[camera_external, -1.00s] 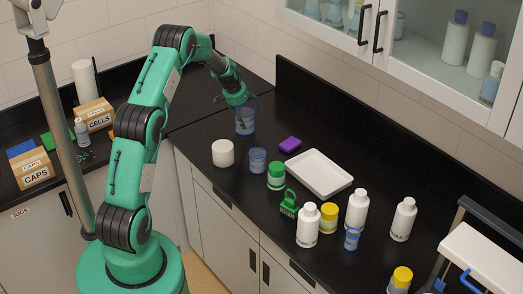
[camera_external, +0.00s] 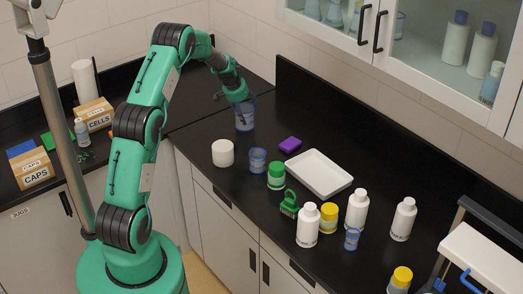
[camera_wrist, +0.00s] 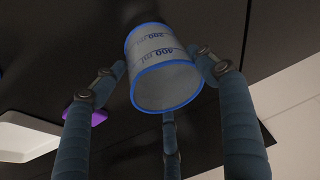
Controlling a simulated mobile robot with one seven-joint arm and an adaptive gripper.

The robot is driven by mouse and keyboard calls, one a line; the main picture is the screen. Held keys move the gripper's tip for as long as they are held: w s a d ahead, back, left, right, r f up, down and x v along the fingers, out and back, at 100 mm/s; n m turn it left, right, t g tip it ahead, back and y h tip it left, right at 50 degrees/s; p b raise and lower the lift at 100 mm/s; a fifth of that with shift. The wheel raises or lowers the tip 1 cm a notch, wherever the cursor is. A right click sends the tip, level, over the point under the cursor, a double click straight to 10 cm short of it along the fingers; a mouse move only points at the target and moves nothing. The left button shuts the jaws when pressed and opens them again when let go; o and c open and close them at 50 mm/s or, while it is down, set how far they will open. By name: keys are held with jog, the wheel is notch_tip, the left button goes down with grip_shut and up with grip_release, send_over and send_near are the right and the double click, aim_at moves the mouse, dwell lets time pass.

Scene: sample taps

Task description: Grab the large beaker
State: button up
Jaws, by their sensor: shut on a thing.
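The large beaker (camera_external: 244,119) is clear with a blue rim and stands upright at the back left of the black counter, by the corner. In the wrist view the beaker (camera_wrist: 165,75) shows printed volume marks, including 400 ml, and looks empty. My gripper (camera_external: 242,101) is at the beaker's upper part. In the wrist view its fingers (camera_wrist: 163,72) close around the beaker's sides. I cannot tell whether the base touches the counter. A smaller blue-marked beaker (camera_external: 257,160) stands nearer the front, and a still smaller one (camera_external: 352,238) stands among the bottles.
Several white bottles stand further right. Counter behind the beaker is free.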

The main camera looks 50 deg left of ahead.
notch_tip(320, 180, up, 8)
jog(key=shift+r, duration=0.15)
dwell(0.3)
